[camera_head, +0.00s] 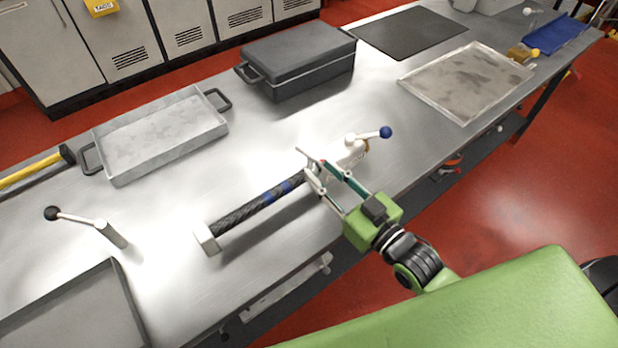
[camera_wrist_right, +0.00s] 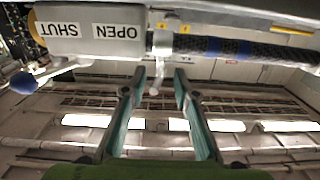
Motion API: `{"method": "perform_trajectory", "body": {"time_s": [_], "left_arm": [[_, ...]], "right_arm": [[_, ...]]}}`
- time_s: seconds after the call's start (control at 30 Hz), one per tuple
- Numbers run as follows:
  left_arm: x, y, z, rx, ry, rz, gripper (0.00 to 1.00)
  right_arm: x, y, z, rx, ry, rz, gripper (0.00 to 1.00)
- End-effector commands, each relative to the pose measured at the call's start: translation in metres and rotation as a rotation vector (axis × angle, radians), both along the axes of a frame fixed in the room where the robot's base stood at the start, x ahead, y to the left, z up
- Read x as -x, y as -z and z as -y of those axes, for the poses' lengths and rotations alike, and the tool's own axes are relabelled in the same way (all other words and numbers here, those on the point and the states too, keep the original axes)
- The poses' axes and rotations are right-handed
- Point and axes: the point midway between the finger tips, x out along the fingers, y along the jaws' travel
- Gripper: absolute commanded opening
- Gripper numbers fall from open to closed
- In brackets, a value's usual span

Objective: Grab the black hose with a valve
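The black hose (camera_head: 262,205) with blue bands lies on the metal table, a pale block at its left end. At its right end is a white valve (camera_head: 352,152) with a blue-knobbed lever. My right gripper (camera_head: 314,165) is at the hose's valve end, fingers apart. In the right wrist view the open fingertips (camera_wrist_right: 159,72) sit just below the joint of the hose (camera_wrist_right: 235,47) and the valve (camera_wrist_right: 90,32), which bears OPEN and SHUT labels. The fingers are spread along the hose; I cannot tell whether they touch it. My left gripper is not in view.
A black-knobbed lever on a white stub (camera_head: 112,233) stands left. A metal tray (camera_head: 125,285), a handled pan (camera_head: 200,128), a dark lidded box (camera_head: 300,62), a black mat (camera_head: 408,32) and a flat tray (camera_head: 435,102) surround the hose. Clear table lies between them.

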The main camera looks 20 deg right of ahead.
Motion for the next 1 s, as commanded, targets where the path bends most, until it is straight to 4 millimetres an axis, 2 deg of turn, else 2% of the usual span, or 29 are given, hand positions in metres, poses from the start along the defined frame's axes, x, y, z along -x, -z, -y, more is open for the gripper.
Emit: {"method": "perform_trajectory", "body": {"time_s": [0.03, 0.2, 0.47, 0.57, 1.0], "left_arm": [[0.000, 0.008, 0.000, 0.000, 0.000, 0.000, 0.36], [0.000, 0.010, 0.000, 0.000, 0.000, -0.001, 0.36], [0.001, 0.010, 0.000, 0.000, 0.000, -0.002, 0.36], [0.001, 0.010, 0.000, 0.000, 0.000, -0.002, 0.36], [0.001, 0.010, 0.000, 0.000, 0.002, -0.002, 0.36]], "right_arm": [[-0.008, 0.003, -0.003, -0.002, 0.000, 0.003, 0.28], [-0.022, 0.002, -0.008, 0.000, 0.001, 0.001, 0.28], [-0.024, 0.001, -0.009, 0.000, 0.000, -0.001, 0.28], [-0.024, 0.001, -0.009, 0.000, 0.000, -0.001, 0.02], [-0.024, -0.004, -0.009, -0.003, 0.000, 0.010, 0.00]]}}
